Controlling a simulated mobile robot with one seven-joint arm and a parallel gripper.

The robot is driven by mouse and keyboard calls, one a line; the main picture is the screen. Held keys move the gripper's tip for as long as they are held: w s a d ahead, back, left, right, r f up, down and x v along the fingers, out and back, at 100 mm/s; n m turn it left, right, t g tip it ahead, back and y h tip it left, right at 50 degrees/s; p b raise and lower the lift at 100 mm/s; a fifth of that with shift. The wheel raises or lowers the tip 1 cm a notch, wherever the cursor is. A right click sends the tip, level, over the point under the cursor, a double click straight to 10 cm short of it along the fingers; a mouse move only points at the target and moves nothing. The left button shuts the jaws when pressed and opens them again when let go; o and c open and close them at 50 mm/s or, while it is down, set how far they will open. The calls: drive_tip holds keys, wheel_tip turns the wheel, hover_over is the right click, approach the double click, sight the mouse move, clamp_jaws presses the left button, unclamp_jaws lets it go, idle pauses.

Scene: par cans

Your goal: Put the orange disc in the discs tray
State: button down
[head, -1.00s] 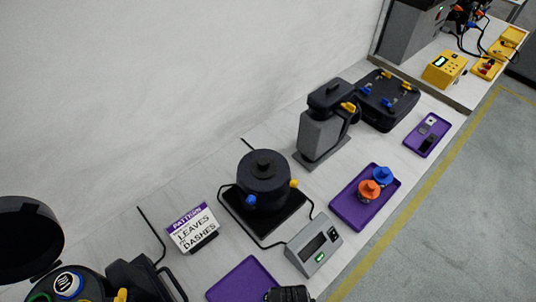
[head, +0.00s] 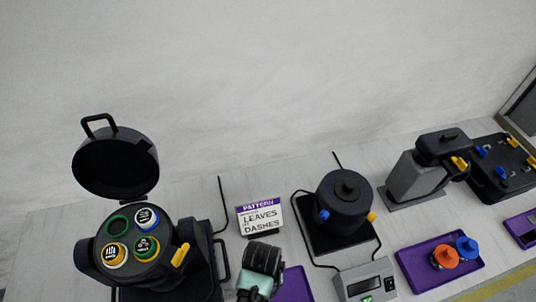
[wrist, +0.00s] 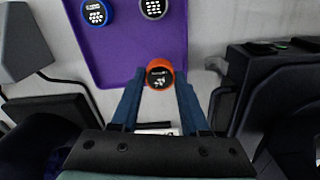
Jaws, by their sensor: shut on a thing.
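The orange disc (wrist: 159,75) has an orange rim and a dark printed face. In the wrist view my gripper (wrist: 160,92) is shut on it, with one blue finger on each side. The disc appears at the near edge of the purple discs tray (wrist: 130,50); its height above the tray is unclear. A blue-rimmed disc (wrist: 94,13) and a grey-rimmed disc (wrist: 153,8) lie in the tray. In the head view my gripper (head: 262,262) is below the pattern sign, left of the partly visible tray (head: 295,285). The held disc is hidden there.
An open-lidded round machine (head: 150,250) with several coloured rings stands left. A pattern sign (head: 261,216), a dark pot (head: 344,200) and a grey display box (head: 366,281) stand nearby. A purple tray (head: 410,262) with orange and blue knobbed pieces is right.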

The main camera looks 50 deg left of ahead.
drive_tip(key=shift+f, duration=2.55)
drive_tip(key=shift+f, duration=0.15)
drive_tip(key=c, duration=0.7)
unclamp_jaws()
wheel_tip(320, 180, up, 12)
drive_tip(key=shift+r, duration=0.2)
